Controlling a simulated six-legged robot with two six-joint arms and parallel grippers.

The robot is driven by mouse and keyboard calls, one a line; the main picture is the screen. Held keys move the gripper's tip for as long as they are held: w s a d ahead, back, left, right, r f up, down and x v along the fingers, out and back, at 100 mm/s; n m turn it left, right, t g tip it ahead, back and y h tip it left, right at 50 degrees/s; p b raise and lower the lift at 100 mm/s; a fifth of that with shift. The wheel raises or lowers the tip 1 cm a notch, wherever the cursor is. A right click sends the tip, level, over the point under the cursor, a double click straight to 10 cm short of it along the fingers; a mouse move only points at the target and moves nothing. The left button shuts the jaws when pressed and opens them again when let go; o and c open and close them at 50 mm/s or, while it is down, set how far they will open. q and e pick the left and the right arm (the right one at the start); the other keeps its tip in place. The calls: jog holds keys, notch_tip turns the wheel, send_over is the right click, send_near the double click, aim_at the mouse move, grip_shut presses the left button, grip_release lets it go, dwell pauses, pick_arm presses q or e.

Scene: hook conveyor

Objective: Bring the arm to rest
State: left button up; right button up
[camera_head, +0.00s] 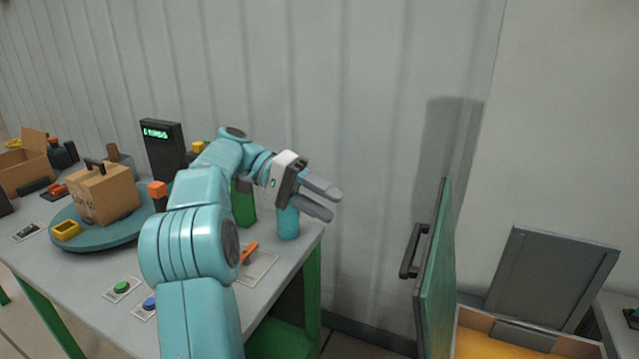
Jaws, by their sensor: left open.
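My left arm is teal and reaches up from the bottom of the head view, bending to the right over the table. My left gripper (328,199) is at its end, with two grey fingers spread apart and nothing between them. It points right, near the table's right end and in front of the wall. A teal cylinder (288,222) stands on the table just below and behind the gripper; I cannot tell whether they touch. My right gripper is not in view.
A grey table (80,275) holds a round turntable (100,240) with a cardboard box (104,194), a yellow block (66,230), a green button (121,287) and a blue button (149,303). A black display (162,150) stands behind. A green door (437,275) with a black handle (413,250) stands at right.

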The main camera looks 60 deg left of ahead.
pick_arm(q)
jog(key=shift+s+a, duration=0.15)
jog(key=shift+a, duration=0.1)
jog(key=shift+s+r, duration=0.1)
jog(key=shift+r, duration=0.05)
dwell(0.4)
